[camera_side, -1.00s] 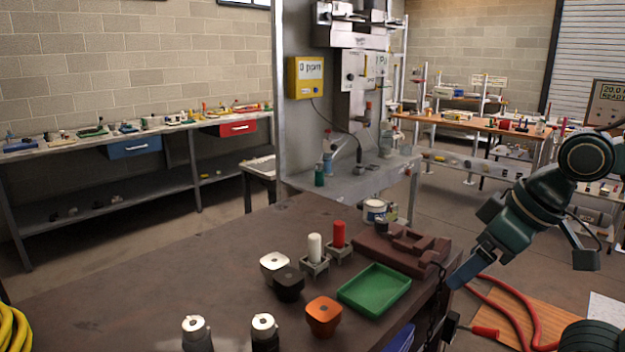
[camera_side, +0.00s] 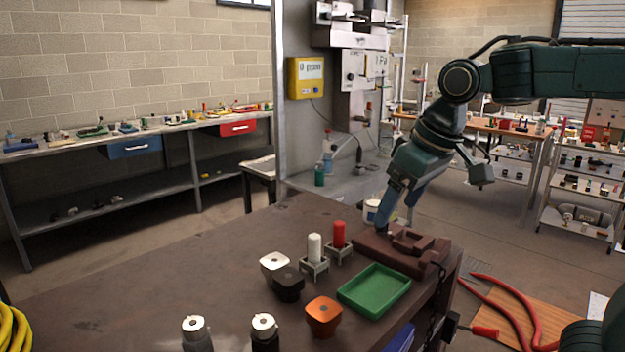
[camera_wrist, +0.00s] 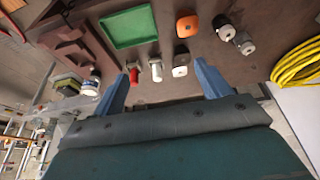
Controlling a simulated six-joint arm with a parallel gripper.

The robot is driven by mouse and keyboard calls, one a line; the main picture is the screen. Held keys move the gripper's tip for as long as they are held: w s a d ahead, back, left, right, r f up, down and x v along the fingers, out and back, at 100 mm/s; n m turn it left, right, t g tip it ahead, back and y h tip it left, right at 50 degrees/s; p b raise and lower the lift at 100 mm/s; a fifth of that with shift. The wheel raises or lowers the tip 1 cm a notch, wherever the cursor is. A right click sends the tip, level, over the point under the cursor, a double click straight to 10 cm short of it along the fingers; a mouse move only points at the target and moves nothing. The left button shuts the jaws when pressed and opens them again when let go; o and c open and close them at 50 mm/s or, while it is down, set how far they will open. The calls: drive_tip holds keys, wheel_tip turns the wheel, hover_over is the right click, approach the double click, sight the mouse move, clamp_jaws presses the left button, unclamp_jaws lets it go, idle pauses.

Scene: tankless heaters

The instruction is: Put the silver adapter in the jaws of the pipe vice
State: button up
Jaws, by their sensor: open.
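Two upright silver-topped fittings stand at the front of the bench: a grey one (camera_side: 196,336) and one with a dark lower body (camera_side: 264,330). The grey one looks most like the silver adapter, but I cannot be sure. Both also show at upper right in the wrist view, the grey one (camera_wrist: 245,43) and the dark-bodied one (camera_wrist: 226,31). The brown-red pipe vice (camera_side: 412,262) sits at the bench's right end; its jaws look empty. It shows at upper left in the wrist view (camera_wrist: 75,42). My gripper (camera_side: 384,226) is open and empty, by the vice's far-left side.
White (camera_side: 314,248) and red (camera_side: 339,235) cylinders stand in holders near my gripper. A white tin (camera_side: 371,210) stands behind.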

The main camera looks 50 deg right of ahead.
drive_tip(key=w+a+f+g, duration=0.1)
drive_tip(key=w+a, duration=0.1)
drive_tip(key=w, duration=1.2)
drive_tip(key=g, duration=0.2)
hover_over(275, 260)
drive_tip(key=s, duration=0.2)
wheel_tip(275, 260, down, 8)
drive_tip(key=shift+a, duration=0.15)
drive_tip(key=shift+w+f, duration=0.1)
drive_tip(key=shift+w+f, duration=0.15)
drive_tip(key=shift+f, duration=1.25)
drive_tip(key=shift+w+f, duration=0.2)
drive_tip(key=shift+f, duration=1.15)
drive_tip(key=shift+w+f, duration=0.15)
drive_tip(key=shift+f, duration=1.25)
drive_tip(key=shift+w+f, duration=0.2)
drive_tip(key=shift+f, duration=1.1)
drive_tip(key=shift+w+f, duration=0.2)
drive_tip(key=shift+f, duration=1.1)
